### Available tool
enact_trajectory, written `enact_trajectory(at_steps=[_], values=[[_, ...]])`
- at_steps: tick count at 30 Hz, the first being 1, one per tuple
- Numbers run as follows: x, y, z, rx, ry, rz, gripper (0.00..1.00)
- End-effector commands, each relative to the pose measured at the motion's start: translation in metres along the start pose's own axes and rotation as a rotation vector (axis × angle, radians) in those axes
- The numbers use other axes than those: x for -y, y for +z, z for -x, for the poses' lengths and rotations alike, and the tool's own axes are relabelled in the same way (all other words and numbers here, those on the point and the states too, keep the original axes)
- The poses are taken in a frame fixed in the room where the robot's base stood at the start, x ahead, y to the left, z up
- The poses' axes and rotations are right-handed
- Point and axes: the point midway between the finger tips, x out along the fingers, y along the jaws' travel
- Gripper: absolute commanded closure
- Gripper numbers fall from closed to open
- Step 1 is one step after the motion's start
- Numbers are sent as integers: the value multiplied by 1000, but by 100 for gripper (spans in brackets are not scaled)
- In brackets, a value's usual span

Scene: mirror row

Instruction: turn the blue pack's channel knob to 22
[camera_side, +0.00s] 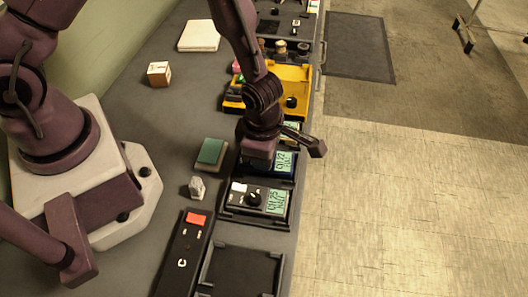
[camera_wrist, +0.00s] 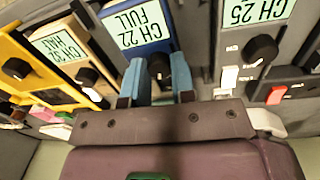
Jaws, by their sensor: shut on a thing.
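The blue pack (camera_wrist: 155,46) is at the top middle of the wrist view. Its screen (camera_wrist: 138,23) reads CH 22 FULL. In the side view the blue pack (camera_side: 282,170) is partly hidden under my gripper, with its lit screen showing. My gripper (camera_wrist: 159,72) has its two blue fingers down at the pack's front, one on each side of the dark channel knob (camera_wrist: 160,66), and is shut on it. The knob's pointer is mostly hidden between the fingers. In the side view my gripper (camera_side: 260,158) hides the knob.
Beside it stands a black-and-grey pack (camera_side: 255,200) reading CH 25, its knob (camera_wrist: 261,50) close to my fingers. A yellow holder (camera_side: 290,76) lies on the other side. A green-topped block (camera_side: 211,152), a small grey piece (camera_side: 197,187) and a red-switch panel (camera_side: 183,250) are near.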

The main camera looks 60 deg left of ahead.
Motion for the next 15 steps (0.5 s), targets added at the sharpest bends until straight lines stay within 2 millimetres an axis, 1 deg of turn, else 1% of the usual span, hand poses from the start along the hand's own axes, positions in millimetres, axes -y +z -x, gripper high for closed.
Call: enact_trajectory(at_steps=[5,6,8,9,15], values=[[0,0,0,-1,0,-1,100],[0,0,0,-1,0,-1,74],[0,0,0,-1,0,-1,60],[0,0,0,-1,0,-1,51],[0,0,0,0,0,-2,50]])
